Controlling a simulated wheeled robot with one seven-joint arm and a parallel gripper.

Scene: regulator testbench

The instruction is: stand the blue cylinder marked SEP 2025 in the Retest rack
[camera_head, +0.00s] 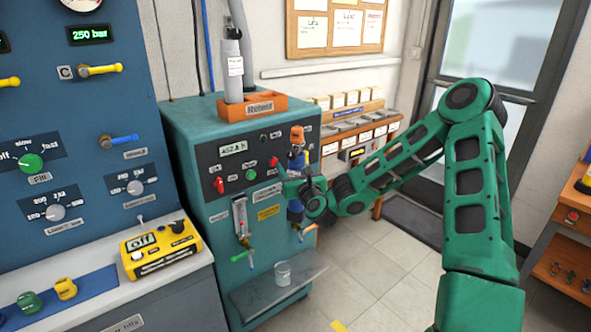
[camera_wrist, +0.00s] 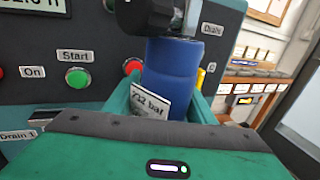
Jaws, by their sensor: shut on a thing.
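The wrist view shows the blue cylinder (camera_wrist: 172,72) between my green fingers, with a white tag reading "232 bar" (camera_wrist: 148,102) and a dark valve on top. I cannot read a SEP 2025 mark in either view. The orange rack (camera_head: 265,105) on top of the teal bench has a front label that looks like "Retest". A grey cylinder (camera_head: 232,70) stands at its left end; the right part looks free.
The teal bench (camera_head: 190,125) has a panel with buttons, small valves and a low shelf holding a clear beaker (camera_head: 283,273). A blue gauge panel (camera_head: 75,130) stands at left. A side shelf (camera_head: 360,125) with labelled slots runs along the wall. Open floor lies at right.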

